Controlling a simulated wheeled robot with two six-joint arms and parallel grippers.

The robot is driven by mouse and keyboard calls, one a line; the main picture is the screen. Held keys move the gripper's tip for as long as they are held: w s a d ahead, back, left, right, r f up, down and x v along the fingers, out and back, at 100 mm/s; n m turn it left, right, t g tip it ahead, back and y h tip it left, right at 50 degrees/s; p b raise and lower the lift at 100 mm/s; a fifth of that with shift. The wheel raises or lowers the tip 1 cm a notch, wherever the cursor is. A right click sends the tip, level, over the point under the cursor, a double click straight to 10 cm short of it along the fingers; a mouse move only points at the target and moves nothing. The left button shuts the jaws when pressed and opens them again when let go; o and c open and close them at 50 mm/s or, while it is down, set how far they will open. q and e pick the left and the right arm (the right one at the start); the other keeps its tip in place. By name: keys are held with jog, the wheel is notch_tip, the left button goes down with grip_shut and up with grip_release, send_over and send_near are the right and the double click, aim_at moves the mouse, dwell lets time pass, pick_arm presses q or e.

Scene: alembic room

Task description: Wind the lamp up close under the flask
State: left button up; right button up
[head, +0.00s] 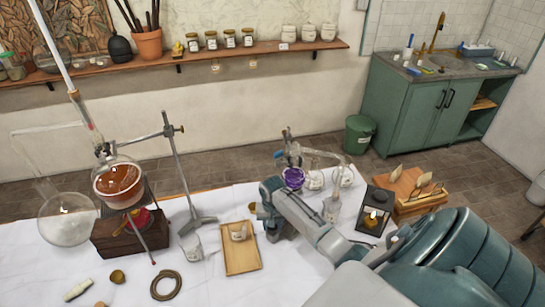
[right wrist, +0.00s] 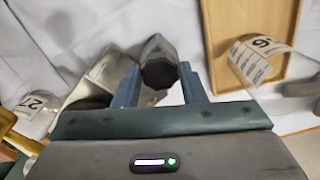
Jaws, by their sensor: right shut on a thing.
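My right gripper (head: 266,210) is low at the front of the purple flask (head: 292,177), which a stand holds up. In the right wrist view the right gripper (right wrist: 159,85) is shut on a dark faceted knob (right wrist: 158,62), one finger on each side. A grey metal body (right wrist: 108,75) shows behind the knob. What is directly under the purple flask is hidden by my right arm, and I cannot make out a lamp there. My left gripper is not in view.
A wooden tray (head: 241,262) with a labelled jar lies left of my gripper; the tray (right wrist: 285,12) also shows in the wrist view. A metal clamp stand (head: 185,175) rises behind the tray.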

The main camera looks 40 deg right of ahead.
jog(key=shift+m, duration=0.3)
dwell(0.4)
jog(key=o, duration=1)
jog(key=shift+r, duration=0.1)
